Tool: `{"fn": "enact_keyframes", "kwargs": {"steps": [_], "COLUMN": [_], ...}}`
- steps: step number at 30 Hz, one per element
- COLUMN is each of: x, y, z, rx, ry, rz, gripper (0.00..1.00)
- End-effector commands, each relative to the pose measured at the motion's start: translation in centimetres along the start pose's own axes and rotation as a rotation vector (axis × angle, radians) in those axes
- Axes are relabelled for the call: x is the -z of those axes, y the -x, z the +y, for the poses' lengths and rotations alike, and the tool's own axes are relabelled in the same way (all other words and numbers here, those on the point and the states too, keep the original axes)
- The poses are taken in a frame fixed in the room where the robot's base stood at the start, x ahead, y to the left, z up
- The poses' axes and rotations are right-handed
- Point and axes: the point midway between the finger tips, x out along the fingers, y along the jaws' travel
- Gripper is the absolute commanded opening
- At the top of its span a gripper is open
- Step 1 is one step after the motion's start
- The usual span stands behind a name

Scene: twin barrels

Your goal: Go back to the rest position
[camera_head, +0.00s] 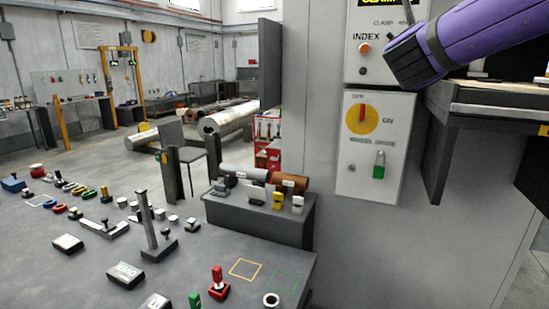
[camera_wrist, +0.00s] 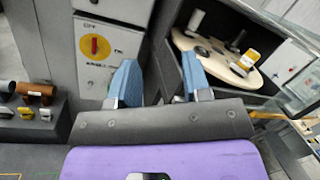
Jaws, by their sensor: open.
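My gripper (camera_wrist: 160,82) shows in the wrist view as two blue fingers standing well apart, with nothing between them. In the head view my purple arm comes in from the upper right, its dark end in front of the grey cabinet (camera_head: 300,130); the fingers are not clear there. Left of the fingers in the wrist view is a white switch panel with a yellow disc and red handle (camera_wrist: 95,46). In the head view the red handle (camera_head: 361,113) is upright, towards OFF, and a green padlock (camera_head: 378,170) hangs on the panel.
A dark workbench (camera_head: 200,260) with several small parts fills the lower left. An open bay with a round plate (camera_wrist: 214,62) carrying several items lies right of the fingers. Open floor lies beyond the bench.

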Motion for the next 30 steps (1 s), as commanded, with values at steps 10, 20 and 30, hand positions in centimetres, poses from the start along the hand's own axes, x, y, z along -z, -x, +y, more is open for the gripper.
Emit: {"fn": "enact_keyframes", "kwargs": {"steps": [10,20,30], "x": [6.0,15.5,21.8], "y": [2.5,9.7,19.1], "z": [-4.3,-7.8,-6.9], "rx": [0.106,0.422,0.957], "ry": [-0.458,-1.264,-2.067], "rz": [0.256,0.640,0.979], "gripper": [0.44,0.44,0.44]}}
